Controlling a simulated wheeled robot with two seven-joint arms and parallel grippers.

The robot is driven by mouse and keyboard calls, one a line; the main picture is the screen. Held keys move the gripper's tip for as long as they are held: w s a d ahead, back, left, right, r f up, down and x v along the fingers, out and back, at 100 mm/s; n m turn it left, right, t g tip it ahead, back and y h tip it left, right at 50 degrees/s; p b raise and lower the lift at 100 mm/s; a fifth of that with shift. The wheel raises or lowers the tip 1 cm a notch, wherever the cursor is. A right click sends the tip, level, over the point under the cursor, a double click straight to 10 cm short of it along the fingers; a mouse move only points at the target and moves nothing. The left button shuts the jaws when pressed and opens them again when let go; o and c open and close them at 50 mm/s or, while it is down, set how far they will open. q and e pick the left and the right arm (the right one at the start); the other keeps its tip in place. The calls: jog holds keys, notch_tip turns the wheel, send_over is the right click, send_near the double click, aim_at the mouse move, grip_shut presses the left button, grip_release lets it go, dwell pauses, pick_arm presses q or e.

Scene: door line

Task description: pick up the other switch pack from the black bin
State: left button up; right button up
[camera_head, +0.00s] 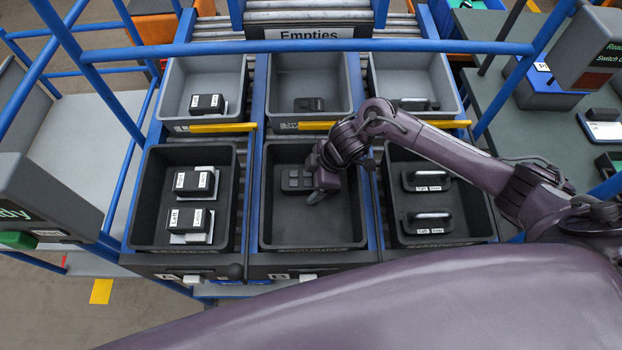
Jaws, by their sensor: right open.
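A dark switch pack (295,180) lies in the middle black bin (314,236), a little left of the bin's centre. It is dark on dark, and its right end is partly hidden by my right gripper. My right gripper (318,191) reaches down into this bin from the right. It is open, with its fingers at the right end of the pack; I cannot tell whether they touch it. No other pack shows in this bin. My left gripper is not in view.
The left black bin (139,205) holds two black-and-white labelled units; the right one (440,240) holds two handle-like parts. Behind, grey bins hold one part each, the middle one a dark pack (309,104). A blue rail (310,47) crosses above them.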

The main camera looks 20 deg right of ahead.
jog(key=shift+c, duration=0.3)
jog(key=shift+f, duration=0.1)
jog(key=c, duration=1)
jog(key=shift+c, duration=0.4)
